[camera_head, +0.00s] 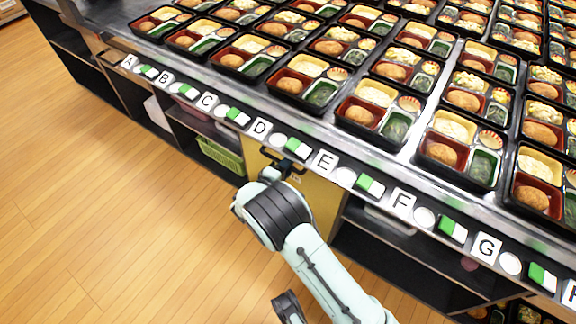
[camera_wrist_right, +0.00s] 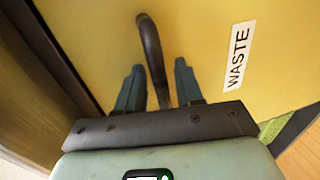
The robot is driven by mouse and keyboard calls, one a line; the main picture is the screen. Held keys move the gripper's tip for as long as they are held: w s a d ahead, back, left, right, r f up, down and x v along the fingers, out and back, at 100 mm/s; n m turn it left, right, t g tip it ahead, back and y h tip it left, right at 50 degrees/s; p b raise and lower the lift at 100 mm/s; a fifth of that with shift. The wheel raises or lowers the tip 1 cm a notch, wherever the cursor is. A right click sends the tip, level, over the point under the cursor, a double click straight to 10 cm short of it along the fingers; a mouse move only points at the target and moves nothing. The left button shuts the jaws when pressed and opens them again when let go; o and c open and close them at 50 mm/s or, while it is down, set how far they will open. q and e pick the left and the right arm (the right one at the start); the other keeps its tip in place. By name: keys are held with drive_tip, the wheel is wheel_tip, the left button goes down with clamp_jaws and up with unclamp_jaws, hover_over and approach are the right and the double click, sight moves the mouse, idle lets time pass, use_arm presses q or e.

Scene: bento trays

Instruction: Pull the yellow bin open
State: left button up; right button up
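The yellow bin (camera_head: 318,205) sits under the counter below signs D and E, its front about level with the neighbouring shelves. In the right wrist view its yellow front (camera_wrist_right: 90,35), with a WASTE label (camera_wrist_right: 237,55), fills most of the picture. A dark curved handle (camera_wrist_right: 151,45) sticks out from it. My right gripper (camera_wrist_right: 158,66) is open, with one finger on each side of the handle and small gaps visible. In the head view my right gripper (camera_head: 284,166) is at the bin's top, partly hidden by its own wrist.
The metal counter edge (camera_head: 225,112) with letter signs and green-white blocks runs just above the bin. Many bento trays (camera_head: 305,80) cover the counter. A green basket (camera_head: 220,155) is on the shelf left of the bin. The wooden floor (camera_head: 110,220) in front is clear.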

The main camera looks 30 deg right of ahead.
clamp_jaws()
drive_tip(key=shift+a, duration=0.1)
